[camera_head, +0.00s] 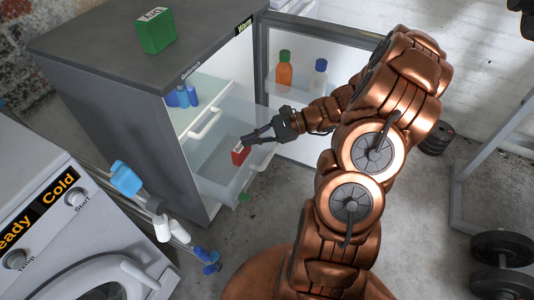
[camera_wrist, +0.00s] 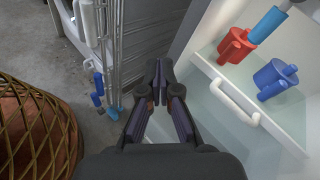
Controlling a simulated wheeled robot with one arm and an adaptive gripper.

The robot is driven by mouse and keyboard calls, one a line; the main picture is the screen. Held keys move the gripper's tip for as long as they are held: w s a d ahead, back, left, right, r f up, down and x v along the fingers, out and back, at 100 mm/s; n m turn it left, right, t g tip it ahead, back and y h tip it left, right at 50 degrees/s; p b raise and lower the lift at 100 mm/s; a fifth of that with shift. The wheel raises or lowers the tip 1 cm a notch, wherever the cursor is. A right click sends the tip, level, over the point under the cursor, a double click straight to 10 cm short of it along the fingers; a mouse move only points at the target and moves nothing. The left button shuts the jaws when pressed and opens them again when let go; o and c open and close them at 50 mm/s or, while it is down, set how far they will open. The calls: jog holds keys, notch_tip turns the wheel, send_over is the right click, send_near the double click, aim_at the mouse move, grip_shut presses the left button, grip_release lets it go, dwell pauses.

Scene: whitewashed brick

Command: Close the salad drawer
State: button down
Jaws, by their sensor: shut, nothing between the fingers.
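The salad drawer (camera_head: 215,165) is a translucent pale bin low in the open fridge (camera_head: 130,85), and it stands pulled out. A white handle (camera_head: 240,187) shows at its front. In the wrist view my shut fingers (camera_wrist: 160,76) point ahead. A white bar handle (camera_wrist: 235,105) is to their right, on the white upper drawer with mugs. The salad drawer's front is partly hidden in that view.
The fridge door (camera_head: 315,85) stands open behind my arm, with an orange bottle (camera_head: 284,70) and a white bottle (camera_head: 319,76). A washing machine (camera_head: 75,225) and a rack with bottles (camera_head: 160,220) are at the left. Dumbbells (camera_head: 500,248) lie at the right. A green box (camera_head: 156,32) sits on the fridge.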

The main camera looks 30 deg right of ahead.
jog(key=w+d+f+m+t+b, duration=0.2)
jog(key=d+f+m+t+b, duration=0.25)
jog(key=d+f, duration=0.5)
jog(key=m+t+h+b, duration=0.4)
jog(key=m+t+h, duration=0.1)
jog(key=m+t, duration=0.15)
send_near(270, 152)
notch_tip(270, 152, up, 4)
jog(key=s+d, duration=0.1)
jog(key=s, duration=0.1)
jog(key=shift+m+g, duration=0.4)
jog(key=b+x, duration=0.5)
jog(key=x, duration=0.7)
jog(key=shift+w+f, duration=0.2)
jog(key=shift+w, duration=0.05)
jog(key=shift+w+a+r, duration=0.1)
jog(key=shift+w+a, duration=0.15)
jog(key=shift+w, duration=0.3)
